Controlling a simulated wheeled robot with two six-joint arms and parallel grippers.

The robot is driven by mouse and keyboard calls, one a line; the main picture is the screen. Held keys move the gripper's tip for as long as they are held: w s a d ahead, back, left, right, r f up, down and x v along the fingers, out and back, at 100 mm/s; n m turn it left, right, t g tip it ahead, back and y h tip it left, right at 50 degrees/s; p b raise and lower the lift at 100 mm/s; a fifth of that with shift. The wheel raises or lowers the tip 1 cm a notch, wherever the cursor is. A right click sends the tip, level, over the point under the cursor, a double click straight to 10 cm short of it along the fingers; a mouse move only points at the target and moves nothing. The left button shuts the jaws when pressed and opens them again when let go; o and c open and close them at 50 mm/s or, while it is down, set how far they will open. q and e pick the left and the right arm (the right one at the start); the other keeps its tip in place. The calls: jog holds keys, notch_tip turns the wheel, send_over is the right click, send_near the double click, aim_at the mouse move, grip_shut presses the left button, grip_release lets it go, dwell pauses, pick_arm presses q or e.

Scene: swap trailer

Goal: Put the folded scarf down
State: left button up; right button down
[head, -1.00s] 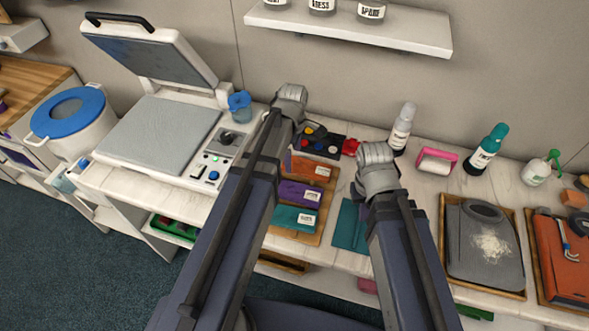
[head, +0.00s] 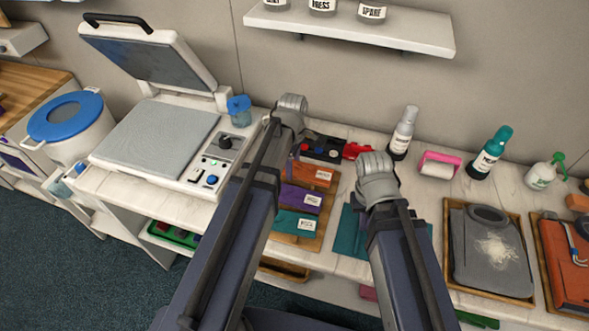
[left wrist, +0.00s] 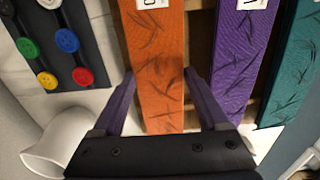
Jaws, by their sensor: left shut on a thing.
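An orange folded scarf (head: 312,174) with a white label lies at the far end of a row on a wooden tray (head: 322,222); it also shows in the left wrist view (left wrist: 155,50). A purple folded scarf (head: 300,198) and a teal one (head: 292,222) lie nearer in the same row. My left gripper (left wrist: 160,76) is shut on the orange scarf, one finger at each side. Its jaws are hidden behind my arm in the head view. My right wrist is above a teal cloth; the right jaws are hidden.
A heat press (head: 155,145) with raised lid stands left. A rack with coloured buttons (head: 322,148) and a red object (head: 357,150) are behind the scarves. Bottles, a pink-framed roller (head: 437,166) and a tray with a grey garment (head: 480,240) are right.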

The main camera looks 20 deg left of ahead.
pick_arm(q)
jog(key=c, duration=0.4)
jog(key=shift+r, duration=0.15)
pick_arm(e)
jog(key=shift+r, duration=0.15)
